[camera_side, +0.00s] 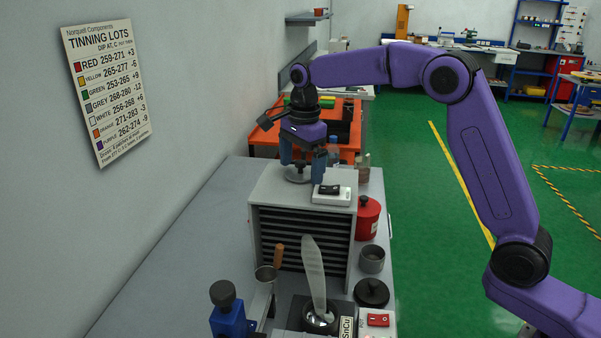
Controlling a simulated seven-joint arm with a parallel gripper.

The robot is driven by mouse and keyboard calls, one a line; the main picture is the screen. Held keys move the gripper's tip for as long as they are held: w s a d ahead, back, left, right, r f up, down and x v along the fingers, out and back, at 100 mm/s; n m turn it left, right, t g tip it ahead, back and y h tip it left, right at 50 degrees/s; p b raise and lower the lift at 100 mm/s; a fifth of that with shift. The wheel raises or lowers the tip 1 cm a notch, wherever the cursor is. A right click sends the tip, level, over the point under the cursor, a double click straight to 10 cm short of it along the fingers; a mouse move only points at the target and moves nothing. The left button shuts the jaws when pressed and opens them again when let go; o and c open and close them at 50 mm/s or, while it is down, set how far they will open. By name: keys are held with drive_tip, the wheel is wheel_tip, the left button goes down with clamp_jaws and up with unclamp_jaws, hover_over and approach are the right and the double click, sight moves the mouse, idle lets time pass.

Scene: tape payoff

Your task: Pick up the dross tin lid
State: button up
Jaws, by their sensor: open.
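A round black lid with a knob (371,293) lies on the bench near the front right and looks like the dross tin lid. A small open grey tin (372,260) stands just behind it. My gripper (302,162) points down over the top of the grey slatted cabinet (300,190), well behind and left of the black lid. Its fingers are open, around or just above a flat round metallic disc (297,175) on the cabinet top. I cannot tell whether the fingers touch the disc.
A white box with a black top (331,194) sits right of my gripper. A red canister (367,217) stands beside the cabinet. In front are a solder pot (320,319), a pale upright plume, a wooden-handled ladle (278,256), a blue clamp (228,315) and a red switch (378,320).

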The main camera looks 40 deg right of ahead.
drive_tip(key=c, duration=1.1)
drive_tip(key=shift+r, duration=0.15)
